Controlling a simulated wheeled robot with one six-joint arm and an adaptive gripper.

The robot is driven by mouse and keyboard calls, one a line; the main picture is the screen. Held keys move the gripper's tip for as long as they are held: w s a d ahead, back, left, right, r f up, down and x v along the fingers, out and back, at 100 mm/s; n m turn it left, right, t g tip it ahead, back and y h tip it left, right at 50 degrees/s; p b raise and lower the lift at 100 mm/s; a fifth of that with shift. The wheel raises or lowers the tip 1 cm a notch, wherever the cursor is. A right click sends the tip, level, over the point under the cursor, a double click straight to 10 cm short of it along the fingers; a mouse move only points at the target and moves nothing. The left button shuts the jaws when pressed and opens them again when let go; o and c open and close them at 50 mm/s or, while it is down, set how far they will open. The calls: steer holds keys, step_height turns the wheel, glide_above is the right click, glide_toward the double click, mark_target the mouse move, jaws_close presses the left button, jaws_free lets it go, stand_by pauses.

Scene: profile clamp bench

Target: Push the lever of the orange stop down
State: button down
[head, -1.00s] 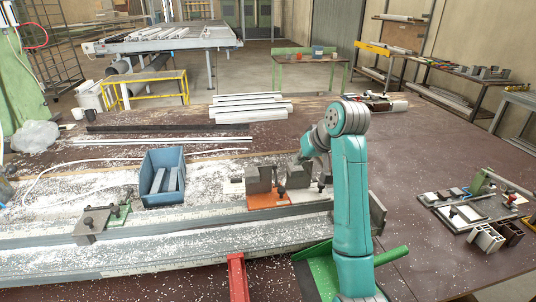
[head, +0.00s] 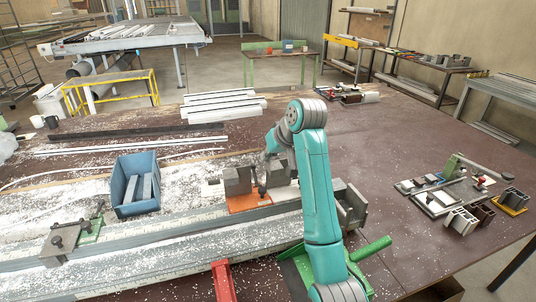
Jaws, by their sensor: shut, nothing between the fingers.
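The orange stop (head: 248,203) sits on the profile bench in the middle of the head view, with a grey block (head: 237,181) on its orange base. Its dark lever (head: 262,191) shows at the block's right side. My gripper (head: 262,175) is shut and empty, pointing down at the lever from just above. It is small and dark here, so I cannot tell whether it touches the lever. My teal arm reaches in from the lower right. Another grey block (head: 278,174) stands just right of the gripper.
A blue bin (head: 135,186) with metal pieces stands left of the stop. A green-based clamp (head: 88,231) is at the front left. A red bar (head: 222,282) and a green part (head: 372,249) are at the front.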

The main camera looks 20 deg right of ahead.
mark_target(255, 175)
steer(key=x, duration=0.6)
steer(key=shift+w+f, duration=0.25)
steer(key=shift+f, duration=0.1)
steer(key=shift+w, duration=0.25)
